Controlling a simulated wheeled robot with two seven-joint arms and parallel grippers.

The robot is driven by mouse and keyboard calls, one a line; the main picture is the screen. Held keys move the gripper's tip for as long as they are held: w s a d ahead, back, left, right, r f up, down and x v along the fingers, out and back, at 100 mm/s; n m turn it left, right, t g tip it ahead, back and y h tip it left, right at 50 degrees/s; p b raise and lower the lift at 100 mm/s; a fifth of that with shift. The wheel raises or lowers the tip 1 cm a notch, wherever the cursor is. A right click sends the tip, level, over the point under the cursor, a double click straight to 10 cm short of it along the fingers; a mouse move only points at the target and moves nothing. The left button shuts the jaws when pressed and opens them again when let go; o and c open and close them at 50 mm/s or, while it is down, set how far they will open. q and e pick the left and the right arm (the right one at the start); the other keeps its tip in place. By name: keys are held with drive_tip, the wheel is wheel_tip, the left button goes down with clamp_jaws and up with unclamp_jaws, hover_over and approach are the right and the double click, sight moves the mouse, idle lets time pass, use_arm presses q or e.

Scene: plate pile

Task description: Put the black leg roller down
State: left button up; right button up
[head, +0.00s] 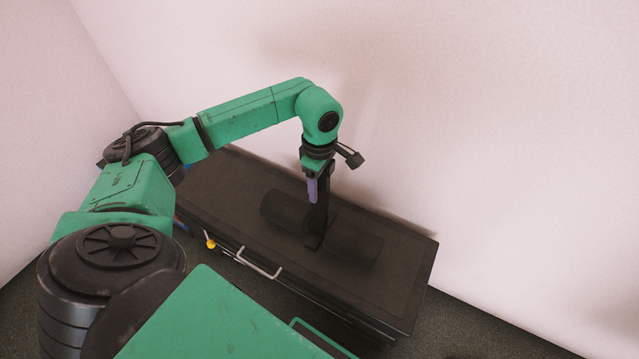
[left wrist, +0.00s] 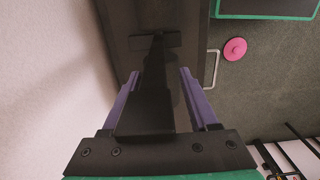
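The black leg roller (head: 352,245) is a dark post with a padded cylinder on each side of its lower end. Its cylinders lie low at the black bench top (head: 225,180); dark on dark, I cannot tell exact contact. In the left wrist view the post (left wrist: 146,105) runs away from me to the crossbar of the roller. My left gripper (head: 313,190) points down over the roller. Its purple fingers (left wrist: 160,85) stand apart on either side of the post, with a gap showing at the right finger. The far finger is hidden in the head view. My right gripper is not in view.
A pale wall stands close behind the bench. A metal handle (head: 258,263) and a yellow knob (head: 210,244) are on its front side. In the left wrist view a pink disc (left wrist: 235,49) lies beside the bench on the grey floor. The bench top left of the roller is clear.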

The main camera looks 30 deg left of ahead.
use_arm(q)
wheel_tip(320, 180, up, 12)
drive_tip(key=shift+f+p, duration=0.1)
drive_tip(key=shift+p, duration=0.4)
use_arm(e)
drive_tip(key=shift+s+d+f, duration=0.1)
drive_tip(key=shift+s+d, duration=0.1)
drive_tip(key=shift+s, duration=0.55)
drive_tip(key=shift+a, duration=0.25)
